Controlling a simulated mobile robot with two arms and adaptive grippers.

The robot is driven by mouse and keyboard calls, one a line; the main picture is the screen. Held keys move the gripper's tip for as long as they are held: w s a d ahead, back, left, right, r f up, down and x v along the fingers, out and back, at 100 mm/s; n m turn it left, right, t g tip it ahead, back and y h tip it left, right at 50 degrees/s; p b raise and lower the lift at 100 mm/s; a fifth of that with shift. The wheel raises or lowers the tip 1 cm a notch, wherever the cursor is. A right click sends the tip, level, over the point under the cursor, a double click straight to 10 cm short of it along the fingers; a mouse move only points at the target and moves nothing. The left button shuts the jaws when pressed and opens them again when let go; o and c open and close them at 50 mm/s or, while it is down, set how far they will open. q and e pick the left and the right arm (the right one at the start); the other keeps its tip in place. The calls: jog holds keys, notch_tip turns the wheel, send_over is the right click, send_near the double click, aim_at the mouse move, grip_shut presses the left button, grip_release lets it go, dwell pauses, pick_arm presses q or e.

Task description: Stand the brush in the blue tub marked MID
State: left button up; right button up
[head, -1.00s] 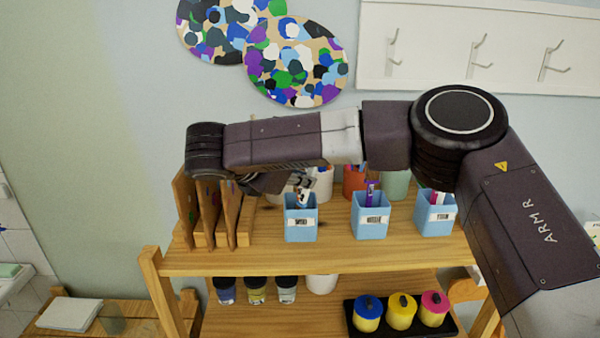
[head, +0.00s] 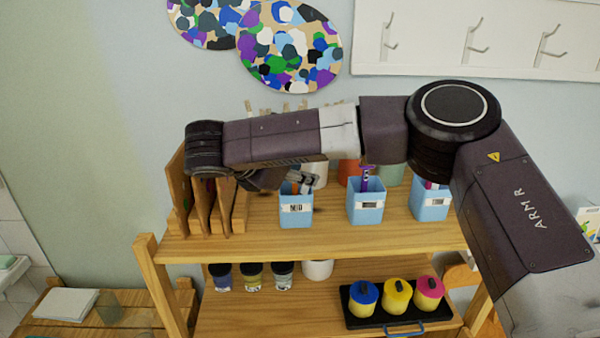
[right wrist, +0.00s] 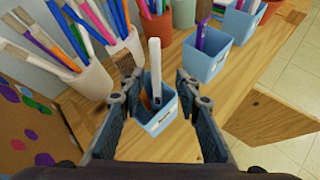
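Three blue tubs stand in a row on the upper shelf. The left tub (head: 296,212) has a white label that is too small to read surely. In the right wrist view this tub (right wrist: 158,122) holds a white-handled brush (right wrist: 155,66), upright and slightly tilted, and a thinner orange-brown stick. My right gripper (head: 303,178) is just above and behind this tub. In the wrist view its fingers (right wrist: 158,88) are spread apart, one on each side of the brush, with gaps between. The tub's bottom is hidden. My left gripper is out of view.
The middle tub (head: 366,208) holds a purple item; the right tub (head: 430,206) also holds items. White pots of brushes (right wrist: 88,82) stand close behind. Wooden panels (head: 205,205) stand left. Lidded pots sit on a black tray (head: 396,322) below. The front shelf strip is clear.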

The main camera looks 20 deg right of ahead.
jog(key=shift+a, duration=0.1)
jog(key=v, duration=1.2)
dwell(0.4)
